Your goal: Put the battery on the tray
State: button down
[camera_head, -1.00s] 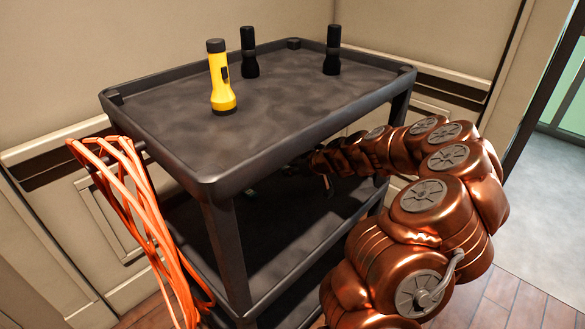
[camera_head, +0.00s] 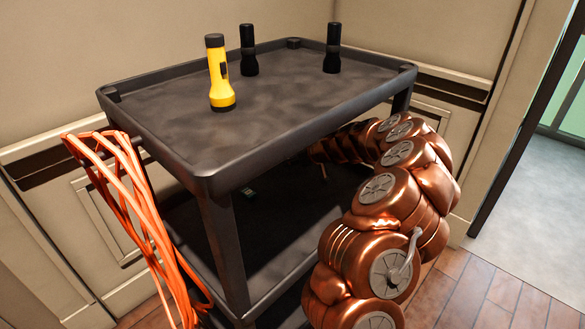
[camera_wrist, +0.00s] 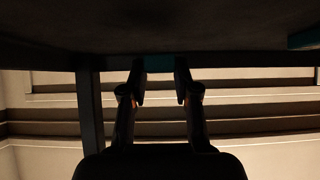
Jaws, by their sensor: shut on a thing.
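In the wrist view my gripper (camera_wrist: 160,76) has its two fingers on either side of a dark teal block (camera_wrist: 160,63), which looks like the battery. The picture is dark and shows only part of the block. The gripper is under a dark surface, which looks like the underside of the cart's top shelf. In the head view my arm reaches under that shelf, and the gripper and the held thing are hidden. I cannot make out a separate tray in either view; the cart's top (camera_head: 270,120) has a raised, tray-like rim.
A yellow flashlight (camera_head: 219,75) and two black flashlights (camera_head: 248,52) (camera_head: 332,50) stand upright on the cart's top. Orange cable (camera_head: 130,210) hangs at its left end. A small item (camera_head: 248,192) lies on the lower shelf. A second teal patch (camera_wrist: 305,38) shows at the wrist view's right edge.

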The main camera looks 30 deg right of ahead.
jog(key=shift+f, duration=1.15)
jog(key=shift+f+b, duration=0.2)
jog(key=shift+b, duration=0.25)
jog(key=c, duration=0.9)
grip_release()
jog(key=shift+o, duration=0.2)
jog(key=shift+r+p, duration=0.25)
jog(key=shift+p, duration=0.05)
jog(key=shift+s+r, duration=0.15)
jog(key=shift+s, duration=0.1)
jog(key=p+v, duration=0.2)
jog(key=v, duration=0.8)
jog(key=shift+r, duration=0.1)
jog(key=shift+s+d+r, duration=0.1)
jog(key=shift+s+r, duration=0.2)
jog(key=shift+s, duration=0.2)
